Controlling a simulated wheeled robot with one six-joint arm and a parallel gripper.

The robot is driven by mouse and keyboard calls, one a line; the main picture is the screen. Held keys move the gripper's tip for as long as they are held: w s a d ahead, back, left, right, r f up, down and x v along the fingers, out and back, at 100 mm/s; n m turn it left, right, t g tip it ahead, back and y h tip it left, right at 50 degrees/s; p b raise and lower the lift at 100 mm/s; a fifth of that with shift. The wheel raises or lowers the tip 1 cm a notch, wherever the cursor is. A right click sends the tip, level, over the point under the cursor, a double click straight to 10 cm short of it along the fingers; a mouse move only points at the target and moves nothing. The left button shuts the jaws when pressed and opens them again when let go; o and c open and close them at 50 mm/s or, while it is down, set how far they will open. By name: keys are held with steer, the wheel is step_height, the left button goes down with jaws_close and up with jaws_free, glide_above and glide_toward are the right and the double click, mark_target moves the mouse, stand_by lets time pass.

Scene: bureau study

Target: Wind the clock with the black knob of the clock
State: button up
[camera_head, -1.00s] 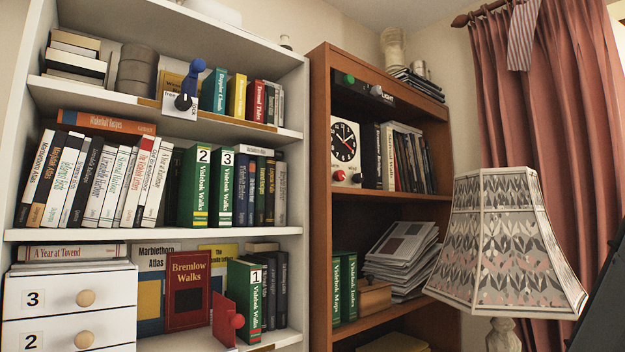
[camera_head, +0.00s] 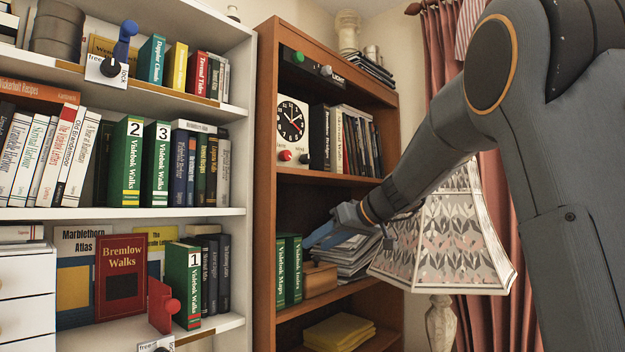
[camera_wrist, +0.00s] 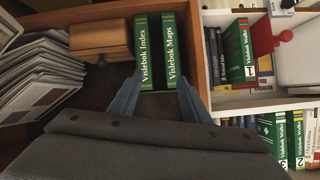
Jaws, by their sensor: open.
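My gripper (camera_head: 318,236) is below the clock's shelf, by the lower compartment, apart from the clock. In the wrist view my gripper (camera_wrist: 157,98) is open and empty, its blue fingers pointing towards two green books. The clock is not seen in the wrist view.
Green Vislebok Maps (camera_head: 281,272) and Vislebok Index (camera_head: 293,270) stand near my gripper, with a wooden box (camera_head: 320,280) and a paper stack (camera_head: 348,257) beside them. A lampshade (camera_head: 445,235) stands close behind my arm. A white bookcase (camera_head: 262,225) is at left.

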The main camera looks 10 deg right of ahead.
mark_target(308, 158)
steer(key=w+d+r+n+t+y, duration=0.2)
steer(key=r, duration=0.9)
steer(key=w+d+r+n+t+y, duration=0.1)
steer(key=w+d+r+n+t, duration=0.15)
steer(key=r, duration=0.95)
steer(key=p+x, duration=0.3)
steer(key=x, duration=0.3)
steer(key=shift+s+a+r, duration=0.1)
steer(key=shift+a+r, duration=0.05)
steer(key=shift+a, duration=0.1)
steer(key=shift+w+a, duration=0.3)
steer(key=shift+w, duration=0.15)
steer(key=c, duration=1)
